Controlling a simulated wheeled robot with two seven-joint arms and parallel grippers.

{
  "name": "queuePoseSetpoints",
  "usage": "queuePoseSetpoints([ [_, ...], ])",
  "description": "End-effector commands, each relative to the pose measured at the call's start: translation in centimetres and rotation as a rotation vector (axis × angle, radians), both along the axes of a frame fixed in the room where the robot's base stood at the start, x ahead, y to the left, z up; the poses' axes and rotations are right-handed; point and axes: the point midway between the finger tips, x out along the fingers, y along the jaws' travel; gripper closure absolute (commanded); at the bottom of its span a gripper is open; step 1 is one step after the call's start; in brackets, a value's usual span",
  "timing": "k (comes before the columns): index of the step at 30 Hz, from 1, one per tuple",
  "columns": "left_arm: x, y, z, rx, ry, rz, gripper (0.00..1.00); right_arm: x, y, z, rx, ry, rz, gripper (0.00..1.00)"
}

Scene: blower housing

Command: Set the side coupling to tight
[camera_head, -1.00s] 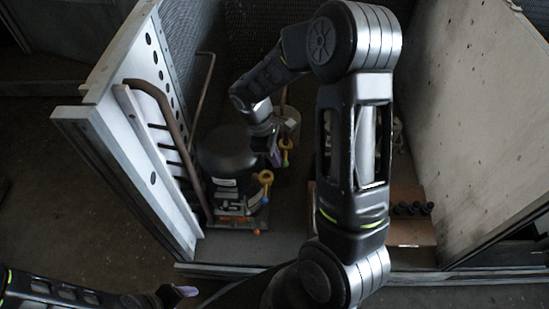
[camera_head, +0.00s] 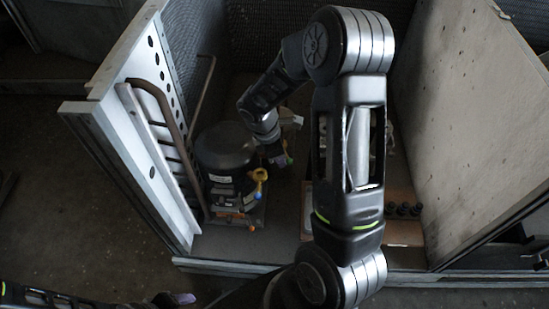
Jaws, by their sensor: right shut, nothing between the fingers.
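A black, dome-topped unit (camera_head: 225,148) with white labels stands inside the housing at left. Yellow (camera_head: 260,175) and orange (camera_head: 252,229) fittings show on its right and front sides. I cannot tell which part is the side coupling or how it is set. My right gripper (camera_head: 282,160) is shut and empty. It shows small, just right of the unit and above the yellow fitting in the picture, seemingly apart from it. My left gripper (camera_head: 184,298) is at the bottom edge, outside the housing; its jaw state is unclear.
A perforated left panel (camera_head: 120,125) carries a bent brown pipe (camera_head: 170,125). A pale right wall (camera_head: 480,120) and a front sill (camera_head: 215,267) bound the housing. A brown block (camera_head: 400,232) with several dark knobs lies right of my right forearm, which hides the middle.

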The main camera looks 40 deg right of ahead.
Motion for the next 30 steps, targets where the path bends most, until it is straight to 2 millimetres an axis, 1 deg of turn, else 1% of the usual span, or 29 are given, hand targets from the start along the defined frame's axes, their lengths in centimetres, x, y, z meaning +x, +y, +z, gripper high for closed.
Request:
queuePoseSetpoints([
  [1, 0.0, 0.0, 0.4, 0.0, -0.001, 0.0, 0.36, -0.4, -0.3, 0.2, -0.001, 0.003, 0.042, 1.0],
  [12, 0.0, 0.0, 2.1, 0.0, -0.001, 0.0, 0.36, -1.5, -2.4, 0.3, 0.0, 0.002, 0.392, 1.0],
  [21, 0.0, 0.0, 4.0, 0.0, 0.0, 0.0, 0.36, -1.8, -4.4, 0.4, 0.0, 0.001, 0.677, 1.0],
  [30, 0.0, 0.0, 6.2, 0.0, 0.0, 0.0, 0.36, -1.7, -6.1, 0.3, 0.0, 0.002, 0.931, 1.0],
])
